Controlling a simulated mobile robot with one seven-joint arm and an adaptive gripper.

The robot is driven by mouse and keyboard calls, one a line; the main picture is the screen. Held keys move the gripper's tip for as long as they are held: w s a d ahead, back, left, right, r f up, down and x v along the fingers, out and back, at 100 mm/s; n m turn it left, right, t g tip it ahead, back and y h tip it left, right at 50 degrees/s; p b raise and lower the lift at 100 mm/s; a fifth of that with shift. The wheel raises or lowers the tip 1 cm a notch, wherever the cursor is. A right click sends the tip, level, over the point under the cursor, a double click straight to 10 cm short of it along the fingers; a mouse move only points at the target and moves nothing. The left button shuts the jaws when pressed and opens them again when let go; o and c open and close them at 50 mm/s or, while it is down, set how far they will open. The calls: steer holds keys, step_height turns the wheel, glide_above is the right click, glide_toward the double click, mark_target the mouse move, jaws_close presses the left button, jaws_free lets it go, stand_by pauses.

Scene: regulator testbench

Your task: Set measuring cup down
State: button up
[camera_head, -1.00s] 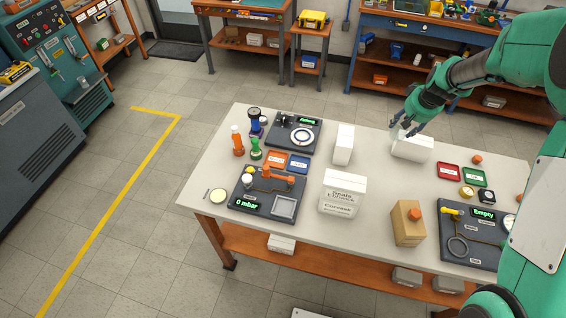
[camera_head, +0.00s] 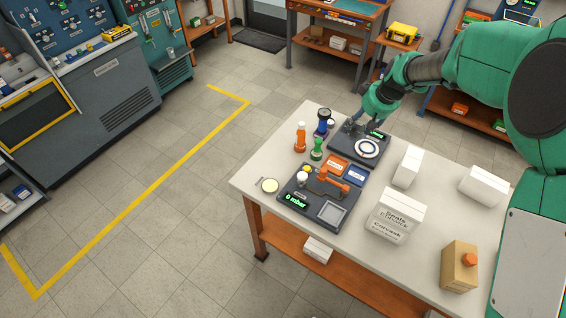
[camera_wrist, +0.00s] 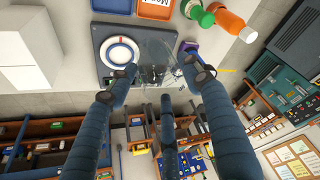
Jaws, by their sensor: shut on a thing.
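My gripper (camera_head: 354,126) is over the back edge of the dark station (camera_head: 343,150) with a white ring, at the far side of the table. In the wrist view its fingers (camera_wrist: 157,74) are closed around a clear, see-through measuring cup (camera_wrist: 155,55). The cup overlaps the right side of the dark station (camera_wrist: 105,70) in that view, beside the white ring plate (camera_wrist: 119,51). I cannot tell whether the cup touches anything below. In the head view the cup is too small and faint to make out.
Orange (camera_head: 336,165) and blue (camera_head: 356,176) trays lie in front. White boxes (camera_head: 407,166) stand to the right.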

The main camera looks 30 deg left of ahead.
steer(key=s+a+n+g+y, duration=0.1)
steer(key=s+a+n, duration=0.2)
steer(key=s+a, duration=0.6)
steer(key=s+a+n+g, duration=0.15)
steer(key=s+a, duration=0.35)
steer(key=a, duration=0.8)
steer(key=shift+n+t, duration=0.25)
steer(key=shift+s+f+b, duration=0.2)
steer(key=shift+f+b, duration=0.2)
steer(key=shift+f, duration=2)
steer(key=shift+f, duration=0.1)
step_height(320, 180, down, 6)
steer(key=b, duration=0.1)
steer(key=shift+f, duration=0.1)
steer(key=shift+f+b, duration=0.35)
steer(key=shift+f, duration=1.5)
steer(key=shift+f, duration=0.1)
